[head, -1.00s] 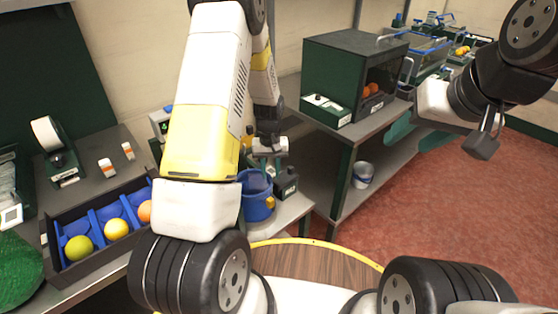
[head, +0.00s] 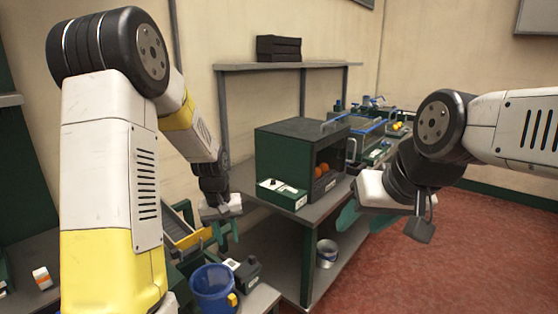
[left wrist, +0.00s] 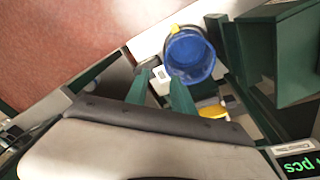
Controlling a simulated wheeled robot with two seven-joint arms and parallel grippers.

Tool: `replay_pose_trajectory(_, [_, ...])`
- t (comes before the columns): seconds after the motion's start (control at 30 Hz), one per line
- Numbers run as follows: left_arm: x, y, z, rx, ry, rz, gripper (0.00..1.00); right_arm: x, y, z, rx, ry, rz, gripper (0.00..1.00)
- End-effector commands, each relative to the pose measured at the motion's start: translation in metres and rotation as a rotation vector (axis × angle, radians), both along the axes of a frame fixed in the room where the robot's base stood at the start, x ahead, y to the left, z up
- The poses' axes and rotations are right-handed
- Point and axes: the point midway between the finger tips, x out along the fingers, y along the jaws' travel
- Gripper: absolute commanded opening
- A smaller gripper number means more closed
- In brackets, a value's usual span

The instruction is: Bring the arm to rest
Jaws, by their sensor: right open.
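My left gripper (head: 224,240) points downward above the bench, just behind and above a blue mug-like container (head: 212,290) with a yellow handle. In the left wrist view its two green fingers (left wrist: 161,90) stand apart with nothing between them, and the blue container (left wrist: 190,58) lies beyond their tips. My right gripper (head: 358,217) hangs at the right, its green fingers partly hidden by its white palm. It is open, and no object shows in it. It overlaps the shelf unit's right edge in the picture.
A dark green box (head: 290,140) with oranges (head: 321,170) inside stands on a grey bench. A yellow-edged tray (head: 190,240) lies close beside my left gripper. A metal bucket (head: 327,253) sits on the lower shelf. The red floor (head: 460,260) at the right is clear.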

Motion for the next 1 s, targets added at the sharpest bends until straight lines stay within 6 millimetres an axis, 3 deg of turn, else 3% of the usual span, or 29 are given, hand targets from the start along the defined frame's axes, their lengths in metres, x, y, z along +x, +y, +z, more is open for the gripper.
replay_pose_trajectory(0.03, [-0.009, -0.001, 0.027, -0.011, -0.036, -0.009, 0.3, 0.0, 0.0, 0.0, 0.0, 0.0, 0.0, 0.5])
replay_pose_trajectory(0.2, [-0.049, -0.004, 0.094, -0.04, -0.128, -0.057, 0.3, 0.0, 0.0, 0.0, 0.0, 0.0, 0.0, 0.5])
replay_pose_trajectory(0.5, [-0.138, -0.01, 0.176, -0.061, -0.3, -0.15, 0.3, 0.0, 0.0, 0.0, 0.0, 0.0, 0.0, 0.5])
replay_pose_trajectory(0.73, [-0.197, -0.014, 0.2, -0.055, -0.405, -0.209, 0.3, 0.0, 0.0, 0.0, 0.0, 0.0, 0.0, 0.5])
replay_pose_trajectory(1.0, [-0.219, -0.015, 0.203, -0.048, -0.441, -0.233, 0.3, 0.0, 0.0, 0.0, 0.0, 0.0, 0.0, 0.5])
